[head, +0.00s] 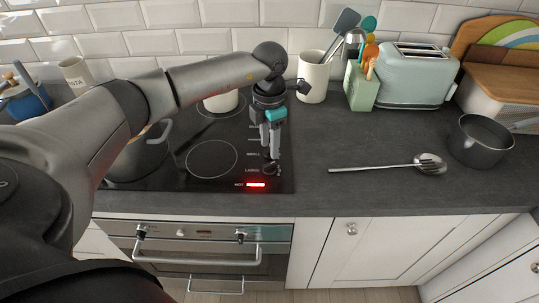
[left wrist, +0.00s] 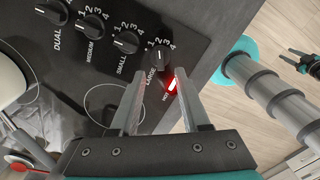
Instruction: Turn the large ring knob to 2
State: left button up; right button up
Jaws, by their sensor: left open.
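The large ring knob (left wrist: 159,57) is a black round knob with a pale pointer mark, with numbers 1 to 4 around its far side in the left wrist view. Its mark points up toward the middle numbers; I cannot tell exactly which. My left gripper (left wrist: 160,78) is open, its two fingertips just short of the knob and to either side of it. In the head view my left gripper (head: 270,154) points down over the hob's right front corner, partly covering the knob. A gripper at the left wrist view's right edge (left wrist: 298,60) seems to be my right one; its opening is unclear.
The small (left wrist: 126,41), medium (left wrist: 90,24) and dual (left wrist: 53,11) knobs stand in a row beside it. A red HOT light (head: 256,185) glows near the front edge. A pot (head: 142,158) stands on the hob's left. A slotted spoon (head: 390,167) and saucepan (head: 480,140) lie right.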

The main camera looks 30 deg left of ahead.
aim_at(270, 164)
pick_arm(q)
notch_tip(270, 164, up, 9)
dwell(0.7)
